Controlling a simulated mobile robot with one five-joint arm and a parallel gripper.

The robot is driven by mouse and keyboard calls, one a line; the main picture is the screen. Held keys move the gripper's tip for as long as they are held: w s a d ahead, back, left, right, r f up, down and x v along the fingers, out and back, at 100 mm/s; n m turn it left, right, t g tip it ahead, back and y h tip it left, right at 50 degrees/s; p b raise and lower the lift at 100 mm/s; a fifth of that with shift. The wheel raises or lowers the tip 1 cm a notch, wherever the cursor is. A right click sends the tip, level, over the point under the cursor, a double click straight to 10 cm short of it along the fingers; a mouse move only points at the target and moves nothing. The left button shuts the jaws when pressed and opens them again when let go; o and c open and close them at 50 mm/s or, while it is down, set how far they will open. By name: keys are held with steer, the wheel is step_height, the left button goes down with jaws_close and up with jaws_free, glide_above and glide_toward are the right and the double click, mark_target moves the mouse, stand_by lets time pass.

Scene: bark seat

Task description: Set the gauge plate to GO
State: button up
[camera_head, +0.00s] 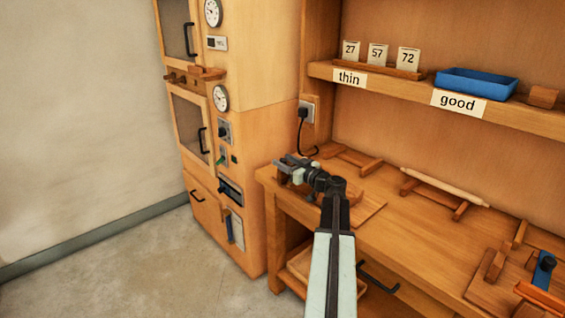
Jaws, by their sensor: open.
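My gripper (284,163) is over the left end of the wooden workbench (400,254), open, its jaws toward the cabinet on the left. Nothing shows between the jaws. No plate with a readable GO mark shows, so I cannot tell which thing is the gauge plate. A blue part with a dark round knob (545,264) stands on a wooden fixture (495,266) at the bench's right end, partly cut off by the picture edge. My gripper is well apart from this fixture. Small wooden pieces under my gripper are partly hidden by it.
The cabinet (270,120) has dials, switches and handles. A shelf (390,84) above the bench holds cards 27, 57 and 72, a blue tray (477,83), and labels "thin" and "good". A pale rod (445,187) rests on wooden supports. Bare floor (150,270) lies left.

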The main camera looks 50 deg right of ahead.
steer(key=shift+w, duration=0.5)
jaws_close()
stand_by(1.1)
